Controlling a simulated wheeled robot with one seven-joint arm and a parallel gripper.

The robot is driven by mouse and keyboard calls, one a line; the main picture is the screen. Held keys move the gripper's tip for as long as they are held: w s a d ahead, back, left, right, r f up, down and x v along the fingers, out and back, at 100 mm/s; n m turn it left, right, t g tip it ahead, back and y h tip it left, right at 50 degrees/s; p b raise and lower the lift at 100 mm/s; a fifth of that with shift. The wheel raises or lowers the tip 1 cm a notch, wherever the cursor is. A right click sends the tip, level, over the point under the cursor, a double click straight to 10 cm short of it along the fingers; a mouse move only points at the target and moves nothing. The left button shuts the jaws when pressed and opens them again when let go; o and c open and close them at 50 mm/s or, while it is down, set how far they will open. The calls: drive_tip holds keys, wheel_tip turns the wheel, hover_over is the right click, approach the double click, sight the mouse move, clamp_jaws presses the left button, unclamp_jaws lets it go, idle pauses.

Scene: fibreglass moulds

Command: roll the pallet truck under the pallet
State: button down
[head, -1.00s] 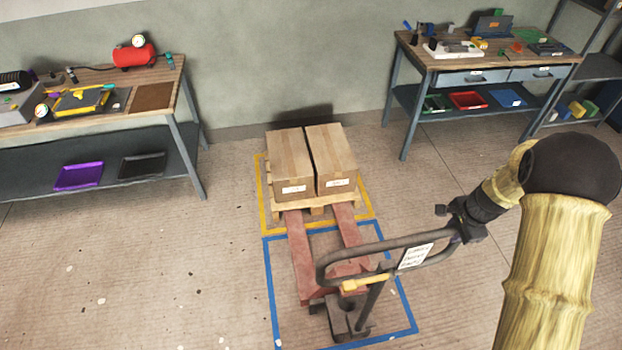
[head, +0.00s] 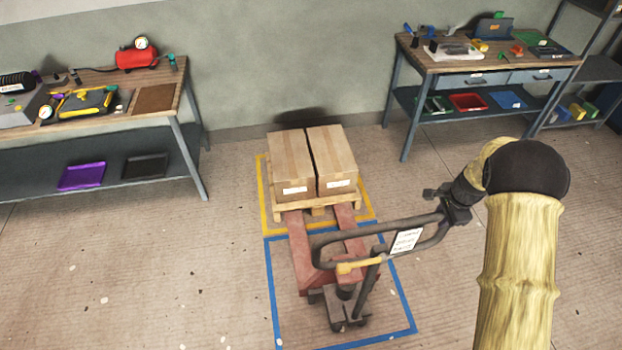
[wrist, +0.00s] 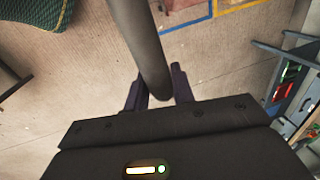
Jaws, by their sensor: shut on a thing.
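The pallet truck (head: 305,262) has red forks and a dark looped handle with a white label and a yellow lever. Its fork tips reach the front of the wooden pallet (head: 283,204) and their far ends are hidden under it. Two cardboard boxes (head: 312,165) stand side by side on the pallet. My gripper (head: 449,204) is shut on the right side of the handle loop. In the wrist view, the fingers of my gripper (wrist: 160,92) close around the dark handle bar (wrist: 140,45).
A yellow floor outline (head: 264,190) surrounds the pallet, and a blue outline (head: 271,290) lies in front of it. A workbench (head: 150,110) stands at the left and another workbench (head: 490,65) at the back right. The floor left of the outlines is clear.

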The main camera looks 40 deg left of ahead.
drive_tip(key=w+a, duration=0.5)
drive_tip(key=a, duration=0.2)
drive_tip(key=shift+w+a, duration=0.2)
drive_tip(key=shift+w, duration=0.2)
drive_tip(key=shift+s+d, duration=0.1)
idle(0.5)
